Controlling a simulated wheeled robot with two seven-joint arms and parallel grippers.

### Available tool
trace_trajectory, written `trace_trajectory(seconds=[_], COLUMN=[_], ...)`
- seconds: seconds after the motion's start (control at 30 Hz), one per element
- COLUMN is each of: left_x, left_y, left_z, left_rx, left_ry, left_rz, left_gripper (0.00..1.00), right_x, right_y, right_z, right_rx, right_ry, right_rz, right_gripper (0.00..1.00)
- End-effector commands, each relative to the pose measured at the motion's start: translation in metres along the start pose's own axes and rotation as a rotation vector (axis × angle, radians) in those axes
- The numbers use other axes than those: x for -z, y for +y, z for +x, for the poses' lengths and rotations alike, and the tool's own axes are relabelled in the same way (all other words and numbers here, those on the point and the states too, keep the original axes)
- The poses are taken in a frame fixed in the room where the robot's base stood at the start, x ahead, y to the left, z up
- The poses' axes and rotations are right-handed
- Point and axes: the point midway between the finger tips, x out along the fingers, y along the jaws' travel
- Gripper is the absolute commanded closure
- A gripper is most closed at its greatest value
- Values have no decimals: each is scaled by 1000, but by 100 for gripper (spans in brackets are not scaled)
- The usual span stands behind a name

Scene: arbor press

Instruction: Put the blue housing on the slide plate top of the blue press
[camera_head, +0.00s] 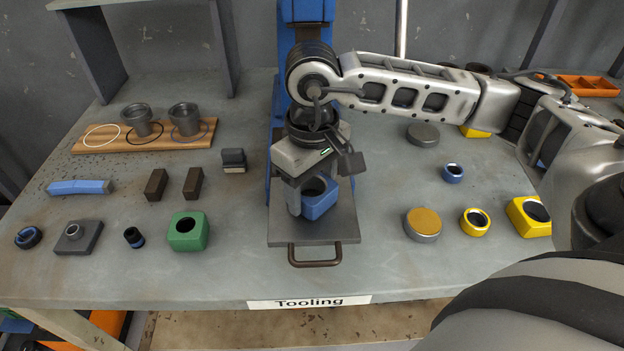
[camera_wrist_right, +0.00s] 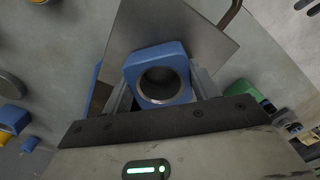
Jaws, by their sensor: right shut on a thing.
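The blue housing (camera_head: 319,207) is a block with a round bore. My right gripper (camera_head: 321,200) is shut on it, with one finger on each side. In the right wrist view the housing (camera_wrist_right: 133,73) sits between the fingers with its bore facing the camera. It is over the grey slide plate (camera_head: 335,229) of the blue press (camera_head: 300,12); whether it touches the plate I cannot tell. The plate (camera_wrist_right: 215,48) shows behind the housing in the wrist view. My right arm and wrist hide much of the press. My left gripper is not in view.
A green housing (camera_head: 187,240) and several small parts stand left of the press. A wooden board (camera_head: 192,139) with metal cups lies behind them. Yellow housings (camera_head: 520,218) and round parts stand right. The plate's handle (camera_head: 315,262) points to the front table edge.

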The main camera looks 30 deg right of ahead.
Motion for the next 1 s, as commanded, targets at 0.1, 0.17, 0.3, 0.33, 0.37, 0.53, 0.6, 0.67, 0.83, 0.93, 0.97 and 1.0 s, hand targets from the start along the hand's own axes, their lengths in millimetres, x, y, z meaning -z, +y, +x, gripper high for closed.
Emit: trace_trajectory(seconds=[0.1, 0.17, 0.3, 0.33, 0.37, 0.53, 0.6, 0.67, 0.83, 0.93, 0.97, 1.0], left_x=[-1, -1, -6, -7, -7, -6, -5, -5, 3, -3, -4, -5], left_y=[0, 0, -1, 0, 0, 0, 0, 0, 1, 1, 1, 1], left_z=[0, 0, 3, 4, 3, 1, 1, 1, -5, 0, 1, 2], left_rx=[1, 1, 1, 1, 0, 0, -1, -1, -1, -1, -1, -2], left_ry=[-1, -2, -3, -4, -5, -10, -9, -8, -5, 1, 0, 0], left_rz=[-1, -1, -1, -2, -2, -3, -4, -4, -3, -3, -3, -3], left_gripper=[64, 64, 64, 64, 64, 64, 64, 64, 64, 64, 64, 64], right_x=[0, 0, 0, 0, 0, 0, 0, 0, 0, 2, 2, 2], right_y=[0, 0, 0, 0, 0, 0, 0, 0, 0, 0, 0, 0], right_z=[0, 0, 4, 6, 5, 3, 3, 3, -4, -16, -21, -30], right_rx=[0, 0, 0, 0, 0, 0, 0, 0, 0, 0, 0, 0], right_ry=[3, 2, 2, 2, 2, 1, 1, 1, 1, 8, 9, 9], right_rz=[1, 1, 1, 1, 1, 1, 1, 1, 2, 2, 2, 1], right_gripper=[68, 68, 68, 68, 38, 18, 18, 18, 18, 18, 18, 18])
